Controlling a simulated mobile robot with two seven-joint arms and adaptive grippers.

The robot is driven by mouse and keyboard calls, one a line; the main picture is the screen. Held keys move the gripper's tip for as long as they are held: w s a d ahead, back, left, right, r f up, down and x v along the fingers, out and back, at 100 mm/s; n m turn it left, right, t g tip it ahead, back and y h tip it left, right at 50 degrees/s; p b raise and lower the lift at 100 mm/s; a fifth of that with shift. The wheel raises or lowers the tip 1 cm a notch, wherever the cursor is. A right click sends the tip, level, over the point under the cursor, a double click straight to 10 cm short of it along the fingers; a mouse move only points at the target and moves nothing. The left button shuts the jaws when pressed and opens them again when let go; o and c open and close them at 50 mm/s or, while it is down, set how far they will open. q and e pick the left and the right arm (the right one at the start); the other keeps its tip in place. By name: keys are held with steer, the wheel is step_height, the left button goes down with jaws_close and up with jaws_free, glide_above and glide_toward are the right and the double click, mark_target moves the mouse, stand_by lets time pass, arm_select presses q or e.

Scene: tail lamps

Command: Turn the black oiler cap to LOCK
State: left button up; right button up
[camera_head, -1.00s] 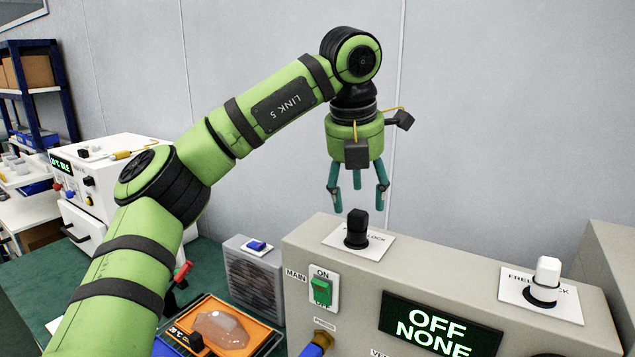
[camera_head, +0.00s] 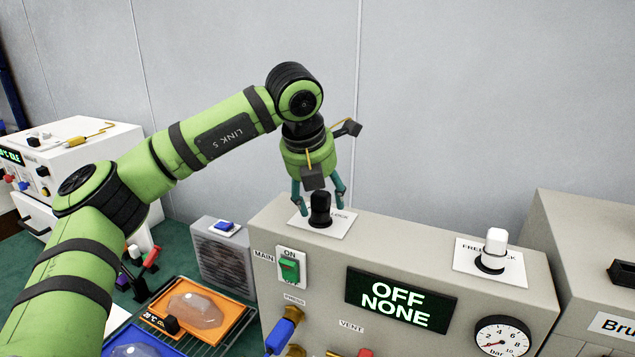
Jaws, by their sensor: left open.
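The black oiler cap (camera_head: 320,209) stands upright on a white label plate (camera_head: 340,226) on top of the grey machine. The label is partly covered, and its last letters show to the right of the cap. My left gripper (camera_head: 319,202) is open, pointing down, with its teal fingers at and just behind the black cap. One finger shows on each side of the cap; I cannot tell if they touch it. My right gripper is not in view.
A white cap (camera_head: 494,249) stands on its own label to the right. The machine front has a green MAIN switch (camera_head: 290,268), a display (camera_head: 401,302) reading OFF NONE and a gauge (camera_head: 502,337). An orange tray (camera_head: 232,309) sits at lower left.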

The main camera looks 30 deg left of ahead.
mark_target(320, 194)
arm_select(q)
steer(key=c, duration=1)
steer(key=o, duration=1)
steer(key=shift+s+r+b, duration=0.1)
steer(key=shift+r+b, duration=0.15)
steer(key=shift+b, duration=0.05)
steer(key=b+v, duration=0.2)
steer(key=v, duration=0.3)
steer(key=shift+d+r+b, duration=0.1)
steer(key=shift+r+b, duration=0.15)
steer(key=shift+b, duration=0.05)
steer(key=shift+s+r, duration=0.25)
steer(key=shift+r, duration=0.2)
